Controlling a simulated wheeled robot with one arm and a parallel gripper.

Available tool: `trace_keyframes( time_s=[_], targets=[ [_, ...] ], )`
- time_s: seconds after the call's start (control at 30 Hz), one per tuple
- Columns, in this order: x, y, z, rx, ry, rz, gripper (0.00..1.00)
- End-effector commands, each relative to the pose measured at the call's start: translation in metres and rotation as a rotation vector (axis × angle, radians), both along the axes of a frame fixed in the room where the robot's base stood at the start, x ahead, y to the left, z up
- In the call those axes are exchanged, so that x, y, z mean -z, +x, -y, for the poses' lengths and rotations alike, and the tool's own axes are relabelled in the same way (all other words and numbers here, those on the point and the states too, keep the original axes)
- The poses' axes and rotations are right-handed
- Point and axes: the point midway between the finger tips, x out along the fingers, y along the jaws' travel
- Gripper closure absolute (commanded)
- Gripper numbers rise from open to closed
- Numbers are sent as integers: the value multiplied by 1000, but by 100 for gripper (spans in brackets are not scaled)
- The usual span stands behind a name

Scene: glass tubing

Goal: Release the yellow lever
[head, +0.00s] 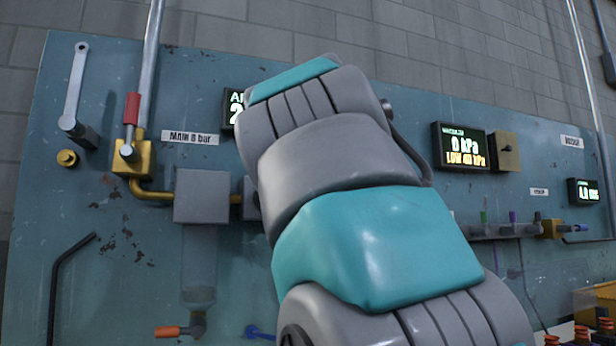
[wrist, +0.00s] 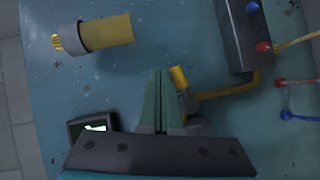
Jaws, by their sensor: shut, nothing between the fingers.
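In the wrist view, a short yellow lever (wrist: 178,77) sticks up just right of my fingertips, on a dark valve body (wrist: 194,104) by the panel. My gripper (wrist: 160,73) has its two green fingers together, with nothing between them. The fingers lie to the left of the lever, very near it; I cannot tell whether they touch. The lower part of the lever is partly behind the right finger. In the head view my arm covers the middle of the panel, and neither the gripper nor this lever can be made out.
In the wrist view, a yellow pipe (wrist: 228,91) runs from the valve to a dark manifold (wrist: 244,38). A yellow cylinder (wrist: 112,31) projects at upper left. A display (wrist: 94,127) sits lower left. In the head view, a red-handled valve (head: 131,110) and grey box (head: 202,197) are left of my arm.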

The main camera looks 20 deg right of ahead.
Motion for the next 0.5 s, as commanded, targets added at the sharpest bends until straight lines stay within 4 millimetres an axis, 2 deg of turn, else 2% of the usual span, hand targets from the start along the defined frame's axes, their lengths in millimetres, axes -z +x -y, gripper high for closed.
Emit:
trace_keyframes(
  time_s=[0.27,0.5],
  targets=[
    [-3,-14,-10,-1,-2,1,100],
    [-9,-48,-30,1,-1,3,100]
  ],
)
